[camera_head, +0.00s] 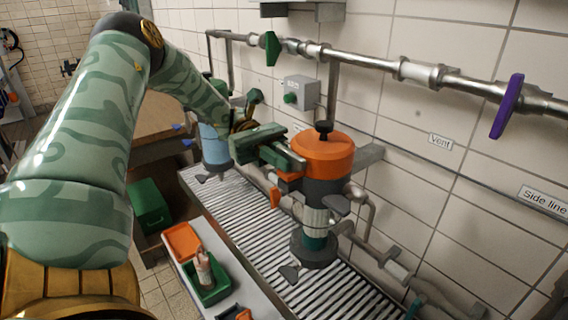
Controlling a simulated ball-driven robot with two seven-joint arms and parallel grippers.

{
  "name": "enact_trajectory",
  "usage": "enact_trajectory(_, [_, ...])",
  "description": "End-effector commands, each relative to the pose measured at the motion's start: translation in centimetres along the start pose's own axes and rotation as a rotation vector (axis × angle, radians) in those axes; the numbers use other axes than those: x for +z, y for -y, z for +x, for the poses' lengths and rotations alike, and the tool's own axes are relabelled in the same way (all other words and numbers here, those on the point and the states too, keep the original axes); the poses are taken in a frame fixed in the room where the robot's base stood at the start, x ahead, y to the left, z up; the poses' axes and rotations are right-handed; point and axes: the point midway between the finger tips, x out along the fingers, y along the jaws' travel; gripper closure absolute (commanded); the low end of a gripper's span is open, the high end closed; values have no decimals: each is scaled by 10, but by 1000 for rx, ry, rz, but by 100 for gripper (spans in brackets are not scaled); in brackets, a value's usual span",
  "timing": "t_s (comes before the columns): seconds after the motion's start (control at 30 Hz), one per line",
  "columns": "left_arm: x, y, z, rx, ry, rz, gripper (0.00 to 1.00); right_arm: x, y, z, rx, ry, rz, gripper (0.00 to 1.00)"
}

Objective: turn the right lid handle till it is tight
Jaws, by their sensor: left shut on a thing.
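The right housing (316,213) has an orange lid (325,150) with a black knob (323,128) on top. My left gripper (293,159) comes in from the left and is at the left side of this lid. It is shut on the right lid handle, which is mostly hidden by the green gripper. I cannot tell from this view how tight the lid is. My right gripper is out of view.
A blue housing (214,145) stands behind, to the left. Pipes with a green handle (271,48) and a purple handle (507,106) run along the tiled wall. A green tray (221,286) holding a bottle is in front, beside the grating (235,210).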

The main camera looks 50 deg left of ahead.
Motion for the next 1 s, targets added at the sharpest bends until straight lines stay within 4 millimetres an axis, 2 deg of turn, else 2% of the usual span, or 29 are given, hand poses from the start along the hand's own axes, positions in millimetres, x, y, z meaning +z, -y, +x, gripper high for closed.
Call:
enact_trajectory(0.37, [1, 0, 0, -6, -2, 2, 100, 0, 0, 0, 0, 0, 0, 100])
enact_trajectory(0.4, [0, 0, 0, -6, -2, 2, 81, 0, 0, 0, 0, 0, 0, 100])
enact_trajectory(0.7, [0, 0, -1, -4, -2, 1, 81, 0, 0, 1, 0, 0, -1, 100])
enact_trajectory(0.83, [-1, -1, -15, -3, -1, 3, 81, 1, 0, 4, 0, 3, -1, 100])
enact_trajectory(1.0, [-3, -2, -48, -1, -1, 3, 81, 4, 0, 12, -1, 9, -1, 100])
